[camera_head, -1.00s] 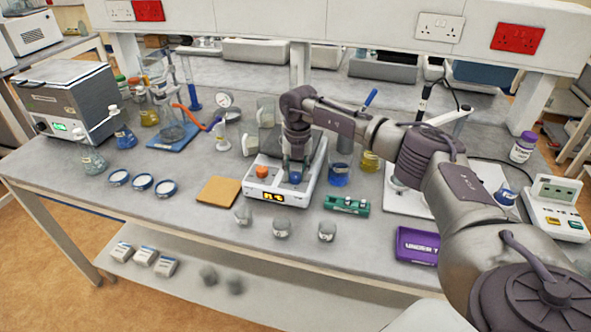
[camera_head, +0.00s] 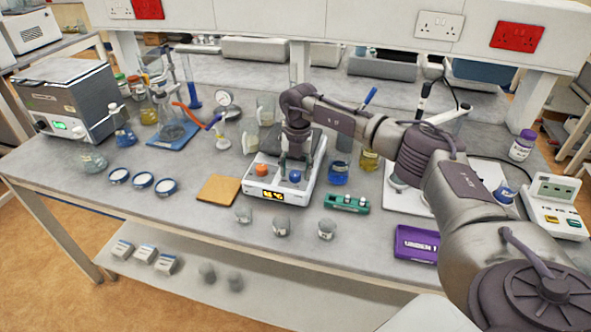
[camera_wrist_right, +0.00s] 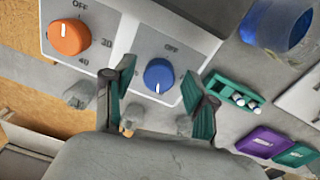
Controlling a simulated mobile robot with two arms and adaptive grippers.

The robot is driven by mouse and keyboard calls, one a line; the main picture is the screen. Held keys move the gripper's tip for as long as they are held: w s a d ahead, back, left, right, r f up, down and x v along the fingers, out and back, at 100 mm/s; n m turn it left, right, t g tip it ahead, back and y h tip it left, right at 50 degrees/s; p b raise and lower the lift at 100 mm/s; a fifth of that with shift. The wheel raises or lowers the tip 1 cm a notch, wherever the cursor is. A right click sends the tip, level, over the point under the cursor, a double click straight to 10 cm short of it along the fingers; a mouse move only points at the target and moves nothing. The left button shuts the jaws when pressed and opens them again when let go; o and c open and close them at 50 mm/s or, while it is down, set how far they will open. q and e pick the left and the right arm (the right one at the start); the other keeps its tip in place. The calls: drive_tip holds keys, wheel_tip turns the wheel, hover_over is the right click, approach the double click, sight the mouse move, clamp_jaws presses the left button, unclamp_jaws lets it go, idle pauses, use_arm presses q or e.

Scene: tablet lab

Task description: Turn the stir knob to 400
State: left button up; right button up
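The hotplate stirrer (camera_head: 255,185) stands mid-bench, with an orange knob (camera_head: 262,171) on the left, a blue knob (camera_head: 294,175) on the right and a lit orange display (camera_head: 273,196) too blurred to read. In the right wrist view the blue knob (camera_wrist_right: 159,76) has its white mark pointing toward the bottom, away from the OFF label above it. My right gripper (camera_head: 294,172) is open over the blue knob. Its green-padded fingers (camera_wrist_right: 158,95) stand apart on either side with clear gaps, not touching it. My left gripper is out of view.
Small glass beakers (camera_head: 282,228) stand in front of the stirrer. A blue-liquid beaker (camera_head: 338,173) and a green rack (camera_head: 347,204) stand to its right, an orange-brown board (camera_head: 219,190) to its left. A purple box (camera_head: 416,243) lies near the front edge.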

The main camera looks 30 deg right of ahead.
sight(298, 173)
wheel_tip(298, 173, up, 12)
drive_tip(key=shift+s+d, duration=0.2)
idle(0.5)
drive_tip(key=shift+f, duration=0.1)
